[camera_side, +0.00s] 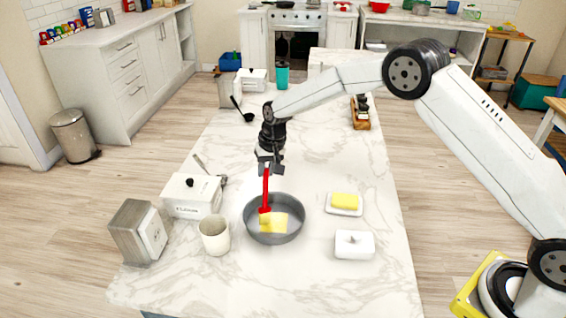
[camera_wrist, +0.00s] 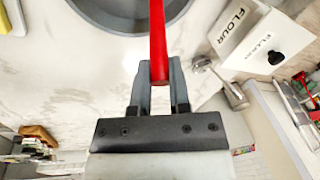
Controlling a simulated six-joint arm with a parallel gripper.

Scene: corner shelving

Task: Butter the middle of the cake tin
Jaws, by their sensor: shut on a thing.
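My gripper (camera_side: 268,165) is shut on the red handle of a brush (camera_side: 265,190), which points down into the grey round cake tin (camera_side: 298,228). The gripper (camera_wrist: 160,88) and the red handle (camera_wrist: 157,40) also show in the wrist view, with the tin's rim (camera_wrist: 95,15) at the top. The brush's lower end is over the left-middle of the tin floor, at a yellow buttery patch (camera_side: 276,222). I cannot tell whether it touches the floor. A yellow block of butter (camera_side: 344,200) sits on a white dish right of the tin.
A white lidded butter dish (camera_side: 354,244) stands front right of the tin. A cream cup (camera_side: 214,236), a white flour box (camera_side: 192,196) and a metal canister (camera_side: 138,232) stand to its left. A wooden box (camera_side: 361,115) is farther back. The marble counter (camera_side: 320,283) is clear in front.

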